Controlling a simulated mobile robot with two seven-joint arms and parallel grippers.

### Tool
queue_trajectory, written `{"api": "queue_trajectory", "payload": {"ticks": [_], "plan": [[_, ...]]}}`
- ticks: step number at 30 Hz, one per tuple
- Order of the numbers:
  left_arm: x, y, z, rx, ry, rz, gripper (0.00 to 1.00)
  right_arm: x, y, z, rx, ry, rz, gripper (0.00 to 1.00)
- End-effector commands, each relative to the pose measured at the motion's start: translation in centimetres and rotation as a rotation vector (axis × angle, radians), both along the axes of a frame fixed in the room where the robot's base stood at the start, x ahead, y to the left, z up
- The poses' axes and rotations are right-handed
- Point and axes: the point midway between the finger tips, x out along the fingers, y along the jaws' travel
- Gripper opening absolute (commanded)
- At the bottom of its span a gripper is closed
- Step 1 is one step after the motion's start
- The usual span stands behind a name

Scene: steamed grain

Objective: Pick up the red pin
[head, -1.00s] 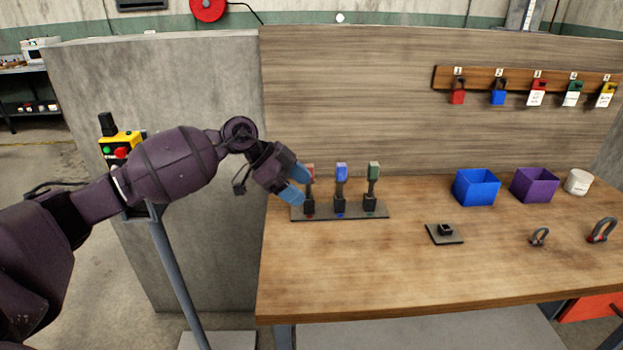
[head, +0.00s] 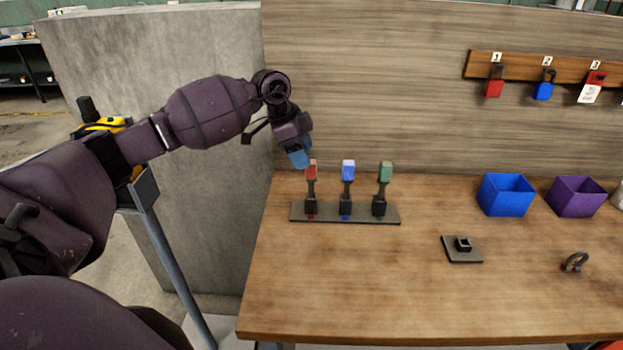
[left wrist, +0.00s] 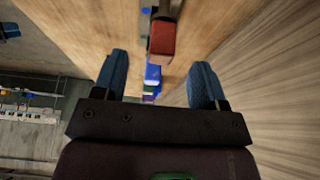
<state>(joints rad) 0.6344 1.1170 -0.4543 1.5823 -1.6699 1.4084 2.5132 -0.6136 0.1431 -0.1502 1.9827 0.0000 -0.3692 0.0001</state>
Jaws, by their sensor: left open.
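The red pin (head: 311,172) stands upright at the left end of a dark rack (head: 370,216) on the table. A blue pin (head: 348,172) and a green pin (head: 386,173) stand in the same rack to its right. My left gripper (head: 300,158) is just above and left of the red pin's top, with blue fingertips. In the left wrist view the left gripper (left wrist: 160,85) is open and empty. The red pin's head (left wrist: 162,42) shows beyond the fingertips, roughly midway between them. The blue pin's head (left wrist: 152,74) also shows there. My right gripper is not in view.
A blue bin (head: 506,196) and a purple bin (head: 577,198) stand at the right. A small dark socket plate (head: 462,250) and a shackle (head: 575,262) lie nearer. Padlocks hang on a wooden rail (head: 520,68). The wooden panel rises behind the rack.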

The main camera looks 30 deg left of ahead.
Motion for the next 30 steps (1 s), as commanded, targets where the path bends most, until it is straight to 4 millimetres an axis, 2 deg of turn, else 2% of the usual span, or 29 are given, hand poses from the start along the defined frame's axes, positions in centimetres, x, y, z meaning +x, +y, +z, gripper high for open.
{"api": "queue_trajectory", "payload": {"ticks": [8,16,24,26,30], "plan": [[0.5,-0.9,-1.6,-0.002,0.001,-0.002,0.66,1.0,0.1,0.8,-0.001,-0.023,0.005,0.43],[1.5,-2.2,-4.8,0.000,0.001,0.000,0.66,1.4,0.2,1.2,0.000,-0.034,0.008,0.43],[1.6,-2.3,-5.1,0.000,0.000,0.000,0.66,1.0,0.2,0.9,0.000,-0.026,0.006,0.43],[1.6,-2.3,-5.1,0.000,0.000,0.000,0.58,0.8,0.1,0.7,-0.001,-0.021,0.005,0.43],[1.6,-2.3,-5.1,0.000,0.000,0.000,0.37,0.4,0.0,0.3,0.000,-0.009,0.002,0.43]]}}
